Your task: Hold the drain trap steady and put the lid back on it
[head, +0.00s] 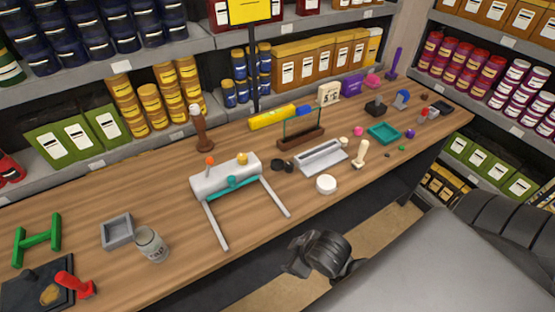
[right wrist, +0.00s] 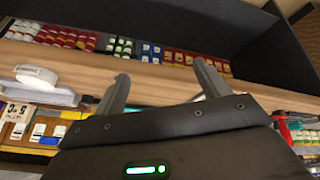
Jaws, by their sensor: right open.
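A small glass jar (head: 150,245) with a white label, which looks like the drain trap, stands upright at the front left of the wooden bench. I cannot tell for sure whether its top is open. A round white disc (head: 326,184), which may be the lid, lies flat near the front edge at the middle; a white round piece (right wrist: 37,75) at the left of the right wrist view looks like it. My right gripper (head: 299,255) is in front of the bench edge, apart from both; its fingers (right wrist: 163,85) are spread and empty. My left gripper is not in view.
A white cylinder on legs (head: 225,176) stands between jar and disc. A grey square tray (head: 117,231) is beside the jar, with a green stand (head: 37,240) and red-handled tool (head: 76,285) further left. A grey tray (head: 320,157) lies behind the disc. Stocked shelves line the back.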

